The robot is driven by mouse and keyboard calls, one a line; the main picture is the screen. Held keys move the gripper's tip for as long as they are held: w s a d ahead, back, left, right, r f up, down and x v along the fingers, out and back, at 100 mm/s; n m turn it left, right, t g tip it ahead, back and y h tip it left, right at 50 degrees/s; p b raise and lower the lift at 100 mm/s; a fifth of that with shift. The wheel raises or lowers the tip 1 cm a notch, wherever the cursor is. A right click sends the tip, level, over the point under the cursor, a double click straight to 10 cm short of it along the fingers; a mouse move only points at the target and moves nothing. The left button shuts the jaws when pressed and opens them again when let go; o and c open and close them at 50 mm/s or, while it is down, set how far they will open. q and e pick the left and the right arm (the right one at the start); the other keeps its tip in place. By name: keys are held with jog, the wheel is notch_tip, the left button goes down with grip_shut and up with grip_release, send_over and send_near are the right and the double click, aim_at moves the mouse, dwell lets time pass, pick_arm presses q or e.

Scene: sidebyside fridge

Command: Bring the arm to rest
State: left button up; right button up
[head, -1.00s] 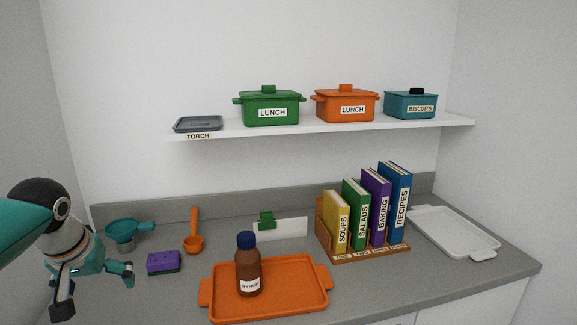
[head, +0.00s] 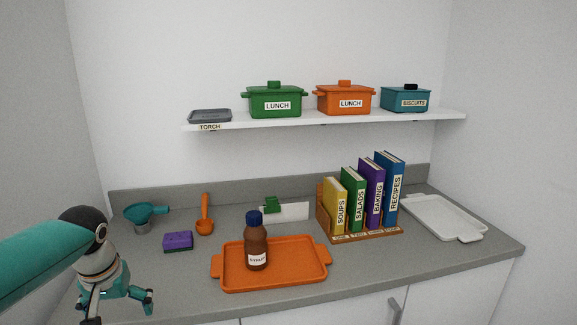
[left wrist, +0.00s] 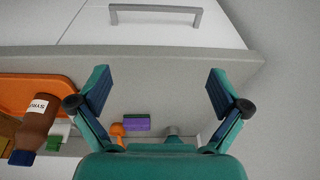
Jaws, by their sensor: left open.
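My left gripper (head: 120,305) is at the lower left of the head view, over the front left part of the counter. In the left wrist view its two teal fingers (left wrist: 160,95) are spread wide with nothing between them. The purple sponge (head: 178,241) lies on the counter beyond the gripper, apart from it; it also shows in the left wrist view (left wrist: 137,123). My right gripper is in neither view.
An orange tray (head: 290,279) bears a brown syrup bottle (head: 256,248). A teal funnel-like item (head: 143,217) and an orange ladle (head: 205,218) are at the back left. Labelled books (head: 364,195), a white tray (head: 440,217) and a shelf (head: 330,119) with pots lie farther off. A cabinet handle (head: 395,310) shows below.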

pick_arm(q)
jog(key=s+d+f+m+g+h, duration=0.15)
jog(key=s+d+f, duration=0.3)
jog(key=f, duration=0.75)
jog(key=s+d+f+g+h, duration=0.1)
jog(key=s+d+f+g, duration=0.3)
jog(key=f, duration=0.7)
jog(key=s+d+f+t+h+p, duration=0.1)
jog(key=s+d+f+t+h, duration=0.1)
jog(key=s+d+f, duration=1)
jog(key=shift+s+d+f+n+t, duration=0.4)
jog(key=shift+s+f+t, duration=0.35)
jog(key=shift+s+f, duration=0.45)
jog(key=shift+a+r+h, duration=0.1)
jog(key=shift+h, duration=0.15)
